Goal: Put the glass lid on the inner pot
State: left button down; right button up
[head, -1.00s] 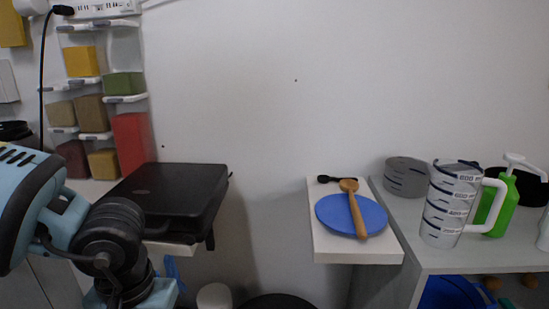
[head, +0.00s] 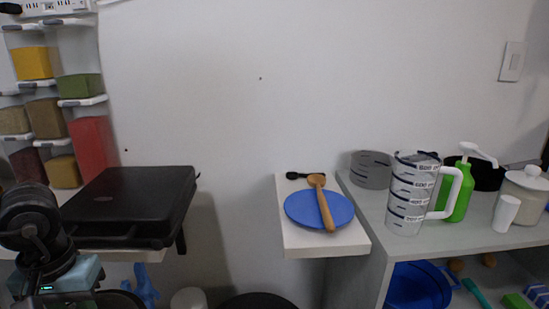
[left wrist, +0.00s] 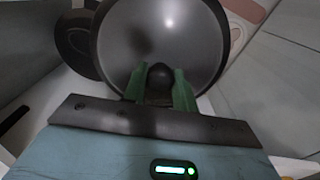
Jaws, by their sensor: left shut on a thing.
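In the left wrist view, my left gripper (left wrist: 160,88) is shut on the black knob (left wrist: 160,75) of a round glass lid (left wrist: 165,35). The lid is grey and see-through, with a dark rim, and is cut off by the top edge. The fingers sit on both sides of the knob. In the head view only part of my left arm shows at the left edge. I cannot identify the inner pot for sure. A dark round thing (head: 258,301) is cut off at the bottom of the head view. My right gripper is not in view.
A black flat appliance (head: 128,200) stands on a shelf at left, below spice dispensers (head: 92,150). A blue plate (head: 300,208) with a wooden spoon (head: 322,200) lies on a white shelf. A measuring jug (head: 408,205) and green bottle (head: 456,195) stand at right.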

pick_arm(q)
jog(key=s+a+r+n, duration=0.2)
jog(key=s+a+n, duration=0.1)
jog(key=a, duration=0.8)
jog(key=s+a+f+n, duration=0.2)
jog(key=s+f, duration=0.2)
jog(key=shift+a+f, duration=0.2)
jog(key=shift+a, duration=0.2)
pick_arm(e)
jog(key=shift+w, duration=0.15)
pick_arm(q)
jog(key=shift+s, duration=0.1)
jog(key=shift+d+f, duration=0.15)
jog(key=shift+d, duration=0.05)
